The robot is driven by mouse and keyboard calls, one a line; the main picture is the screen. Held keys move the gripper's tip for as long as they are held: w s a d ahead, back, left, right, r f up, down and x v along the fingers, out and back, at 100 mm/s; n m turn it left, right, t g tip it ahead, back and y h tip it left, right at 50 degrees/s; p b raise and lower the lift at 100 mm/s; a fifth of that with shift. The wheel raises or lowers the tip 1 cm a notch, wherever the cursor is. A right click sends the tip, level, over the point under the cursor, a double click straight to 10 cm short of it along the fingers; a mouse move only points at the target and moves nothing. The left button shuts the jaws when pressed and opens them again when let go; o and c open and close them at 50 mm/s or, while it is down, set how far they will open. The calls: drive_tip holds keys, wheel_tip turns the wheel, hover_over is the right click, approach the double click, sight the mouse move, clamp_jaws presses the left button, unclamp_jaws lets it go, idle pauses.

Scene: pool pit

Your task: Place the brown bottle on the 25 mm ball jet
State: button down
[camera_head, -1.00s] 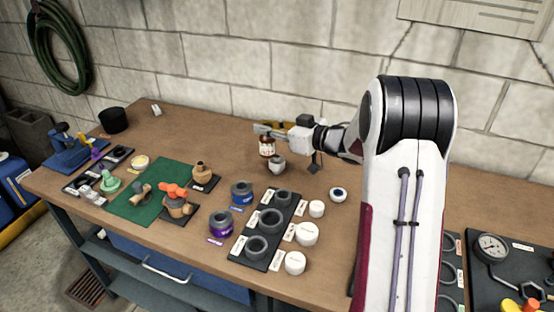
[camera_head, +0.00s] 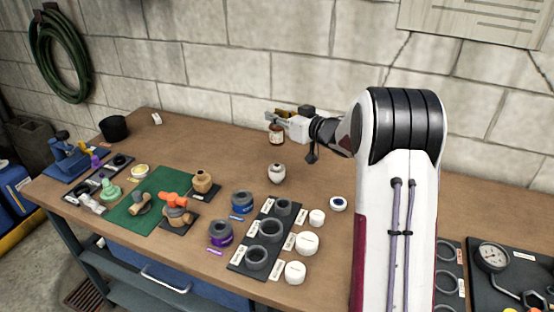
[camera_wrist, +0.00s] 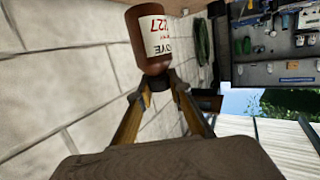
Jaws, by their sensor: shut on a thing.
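The brown bottle (camera_head: 276,134) has a white label with red print. My gripper (camera_head: 276,117) is shut on its neck and holds it near the back of the bench. In the wrist view the bottle (camera_wrist: 148,48) shows upside down in the picture, its neck between the two fingertips (camera_wrist: 158,85). I cannot tell its height above the bench. A small pale rounded fitting with a dark open top (camera_head: 277,174) stands on the bench in front of the bottle, apart from it. The labels are too small to tell which fitting is the 25 mm ball jet.
A dark tray (camera_head: 247,270) holds grey rings, with white caps (camera_head: 308,243) beside it. A white round piece with a blue centre (camera_head: 339,204) lies right of them. Blue (camera_head: 242,202) and purple (camera_head: 220,233) collars stand left. The bench around the pale fitting is clear.

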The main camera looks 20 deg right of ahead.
sight(277, 143)
drive_tip(key=shift+f, duration=2.95)
drive_tip(key=shift+f, duration=1.85)
drive_tip(key=shift+f, duration=0.2)
drive_tip(key=c, duration=1.8)
unclamp_jaws()
drive_tip(key=shift+c, duration=0.2)
drive_tip(key=shift+r, duration=0.15)
drive_tip(key=v, duration=1.2)
